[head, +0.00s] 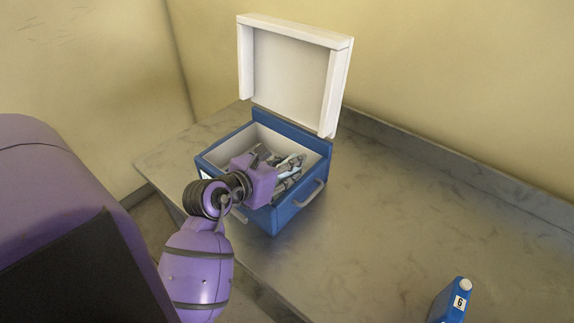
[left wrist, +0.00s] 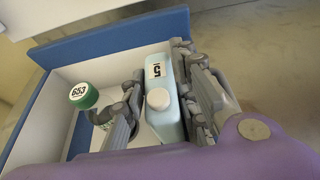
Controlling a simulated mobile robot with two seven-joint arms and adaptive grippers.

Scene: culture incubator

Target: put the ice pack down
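The ice pack (left wrist: 158,75) is pale blue with a white cap and a label reading 5. In the left wrist view it stands between the two fingers of my left gripper (left wrist: 158,62), which appear shut on its sides. The pack and fingers are inside the open blue cooler box (left wrist: 105,32). In the head view the left gripper (head: 283,170) reaches down into the box (head: 287,212) from the front left. Whether the pack touches the box floor is hidden. My right gripper is not in view.
A green-capped bottle (left wrist: 83,96) labelled 653 stands inside the box, left of the fingers. The white lid (head: 290,70) is raised at the back. A blue container (head: 452,300) labelled 6 stands at the bench's front right. The bench (head: 400,220) between is clear.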

